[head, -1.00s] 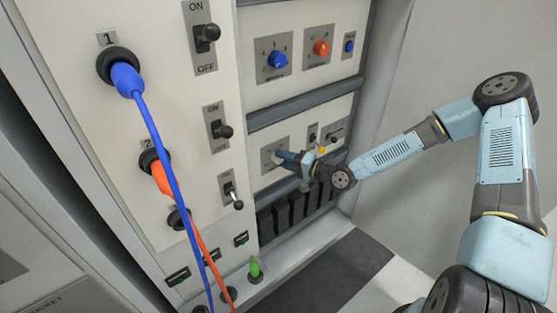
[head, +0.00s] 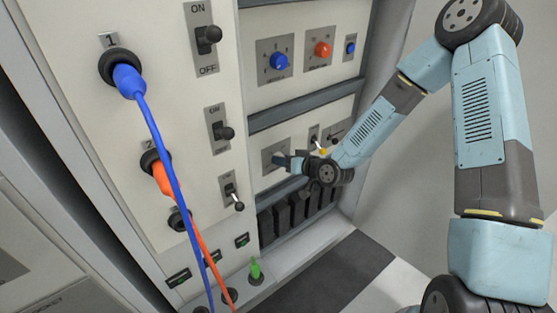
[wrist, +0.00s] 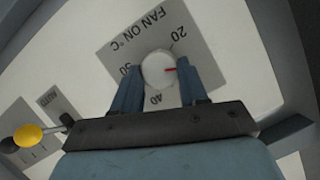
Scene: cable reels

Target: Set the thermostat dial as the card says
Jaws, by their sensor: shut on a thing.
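The thermostat dial (wrist: 159,69) is a round white knob with a red pointer, on a grey plate (wrist: 133,46) marked "FAN ON °C". In the wrist view 20 is at its upper right, 40 is below it and a partly covered number, perhaps 50, is at its left. The red pointer points right, between 20 and 40, toward one finger. My gripper (wrist: 160,76) is shut on the dial, a blue finger on each side. In the head view the plate (head: 268,154) shows behind my gripper (head: 281,160), which hides the dial. I cannot make out a card.
A yellow-tipped lever (wrist: 28,135) stands close beside my gripper, near an "AUTO" plate (wrist: 49,103). Above are a blue knob (head: 279,62) and an orange knob (head: 322,49). Blue (head: 160,140) and orange cables (head: 190,220) hang at the left. The floor at the lower right is clear.

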